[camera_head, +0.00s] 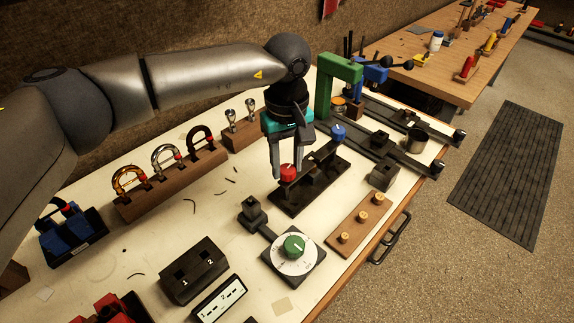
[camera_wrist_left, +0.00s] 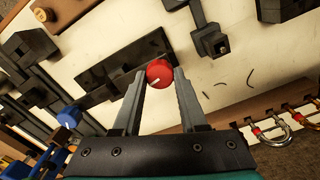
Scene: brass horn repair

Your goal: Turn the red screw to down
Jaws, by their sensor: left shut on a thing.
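The red screw (camera_head: 288,173) is a round red knob at the near-left end of a black plate (camera_head: 318,196). My left gripper (camera_head: 287,176) points down over it and is shut on it, with a finger on either side. In the left wrist view the red screw (camera_wrist_left: 159,74) sits between the two fingertips (camera_wrist_left: 158,76). A short white mark shows on its face; in the head view the mark is too small to read. My right gripper is not in view.
A green-knob dial (camera_head: 294,246) and a wooden block with brass pegs (camera_head: 360,222) lie nearer the front. A green post (camera_head: 323,92) and black rails (camera_head: 380,125) stand beyond the plate. Horseshoe-shaped pieces on a wooden rack (camera_head: 172,186) are to the left.

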